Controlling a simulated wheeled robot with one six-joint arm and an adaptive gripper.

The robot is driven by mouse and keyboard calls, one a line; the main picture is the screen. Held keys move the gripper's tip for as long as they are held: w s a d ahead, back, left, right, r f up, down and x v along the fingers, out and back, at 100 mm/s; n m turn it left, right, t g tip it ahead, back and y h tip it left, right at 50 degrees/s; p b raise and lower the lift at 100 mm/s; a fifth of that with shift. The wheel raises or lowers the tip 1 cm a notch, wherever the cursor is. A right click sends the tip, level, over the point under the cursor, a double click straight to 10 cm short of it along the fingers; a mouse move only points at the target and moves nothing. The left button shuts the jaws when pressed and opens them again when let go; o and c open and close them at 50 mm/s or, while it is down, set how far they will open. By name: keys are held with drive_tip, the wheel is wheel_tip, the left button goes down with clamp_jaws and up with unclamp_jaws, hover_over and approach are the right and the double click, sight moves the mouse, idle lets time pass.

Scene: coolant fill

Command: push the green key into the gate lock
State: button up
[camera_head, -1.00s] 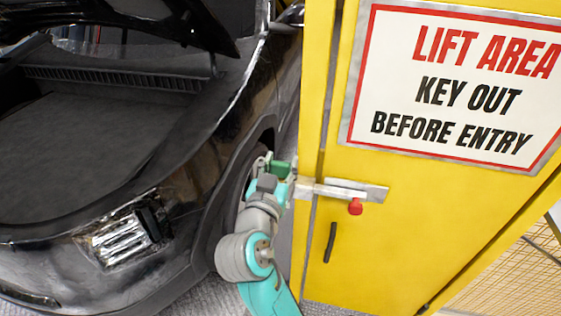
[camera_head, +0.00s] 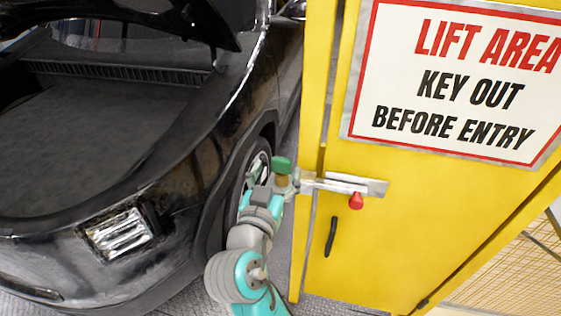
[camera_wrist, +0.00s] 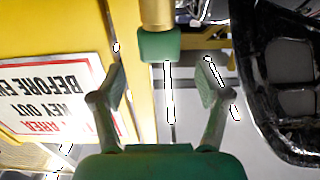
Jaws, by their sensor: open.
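The green key (camera_head: 281,164) sits at the end of the brass lock cylinder (camera_head: 282,180), beside the gate latch. The wrist view shows the green key (camera_wrist: 159,44) as a block against the brass cylinder (camera_wrist: 156,12), with no visible gap between them. How deep the key sits inside is hidden. My gripper (camera_wrist: 162,76) is open and empty, its two fingers spread left and right. The key lies centred beyond the fingertips, apart from them. In the head view my gripper (camera_head: 270,182) is just below and left of the key.
The yellow gate (camera_head: 390,235) carries a metal latch bar (camera_head: 345,185), a red knob (camera_head: 356,201), a black handle (camera_head: 330,238) and a warning sign (camera_head: 455,80). A black car (camera_head: 190,160) with its hood up stands close on the left. The gap between car and gate is narrow.

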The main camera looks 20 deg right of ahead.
drive_tip(key=v, duration=0.7)
drive_tip(key=shift+s+a, duration=0.2)
drive_tip(key=shift+s, duration=0.15)
drive_tip(key=s+d+f+n+y, duration=0.2)
drive_tip(key=s+f+n+y, duration=0.35)
drive_tip(key=f, duration=0.55)
drive_tip(key=s+d+f+n+y, duration=0.2)
drive_tip(key=s+f+n+y, duration=0.3)
drive_tip(key=f, duration=0.6)
drive_tip(key=s+d+r+m, duration=0.1)
drive_tip(key=s+d+m, duration=0.2)
drive_tip(key=s, duration=1.9)
drive_tip(key=shift+s+r, duration=0.2)
drive_tip(key=shift+s, duration=0.2)
